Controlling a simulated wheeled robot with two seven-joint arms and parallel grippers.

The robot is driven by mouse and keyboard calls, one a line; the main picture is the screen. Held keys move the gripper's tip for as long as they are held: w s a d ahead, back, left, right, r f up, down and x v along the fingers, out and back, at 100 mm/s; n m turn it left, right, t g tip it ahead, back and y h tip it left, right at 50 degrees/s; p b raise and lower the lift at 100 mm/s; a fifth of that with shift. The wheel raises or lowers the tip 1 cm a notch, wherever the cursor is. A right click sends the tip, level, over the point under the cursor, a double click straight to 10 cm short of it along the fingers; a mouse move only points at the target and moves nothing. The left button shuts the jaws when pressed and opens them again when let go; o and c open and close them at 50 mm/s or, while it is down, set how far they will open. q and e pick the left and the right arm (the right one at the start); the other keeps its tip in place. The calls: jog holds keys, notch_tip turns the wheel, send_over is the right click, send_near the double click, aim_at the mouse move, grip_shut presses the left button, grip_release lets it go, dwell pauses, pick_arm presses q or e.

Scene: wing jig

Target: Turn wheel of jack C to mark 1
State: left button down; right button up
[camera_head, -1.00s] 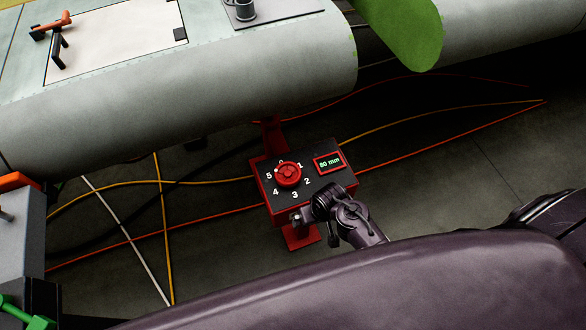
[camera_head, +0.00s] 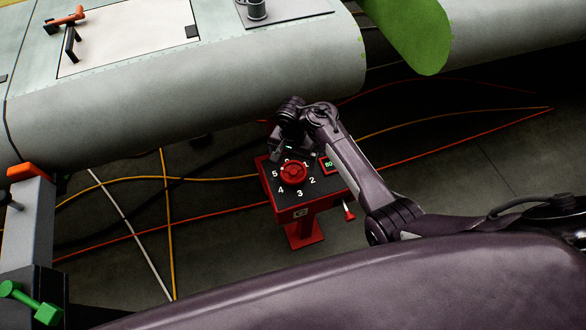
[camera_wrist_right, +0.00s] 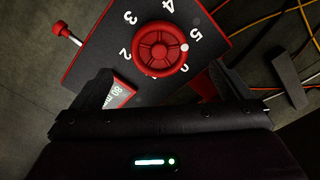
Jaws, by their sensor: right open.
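The red jack box (camera_head: 292,211) stands on the floor below the grey wing, with a small plate on its front whose letter looks like a C. Its round red wheel (camera_head: 293,173) sits on the black top among white numbers. The wheel also shows in the right wrist view (camera_wrist_right: 160,48), its white dot between 5 and 0. The display (camera_wrist_right: 118,92) reads 80 mm. My right gripper (camera_head: 287,152) is open and empty at the wheel's far side; its fingers (camera_wrist_right: 160,74) are spread, apart from the wheel. The mark 1 is hidden in the wrist view. My left gripper is out of view.
The wing edge (camera_head: 200,120) lies just behind the jack. A red-knobbed handle (camera_head: 348,214) sticks out at the jack's front right. Orange and white cables cross the dark floor. A grey post (camera_head: 28,225) with an orange top stands at left.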

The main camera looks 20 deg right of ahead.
aim_at(293, 172)
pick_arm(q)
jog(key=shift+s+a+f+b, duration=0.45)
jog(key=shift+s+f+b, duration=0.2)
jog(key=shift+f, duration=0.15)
pick_arm(e)
notch_tip(293, 172, down, 7)
jog(key=shift+d+f, duration=0.1)
jog(key=shift+c, duration=0.5)
jog(key=c, duration=0.9)
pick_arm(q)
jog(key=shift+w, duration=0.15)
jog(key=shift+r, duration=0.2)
pick_arm(e)
jog(key=shift+n, duration=0.3)
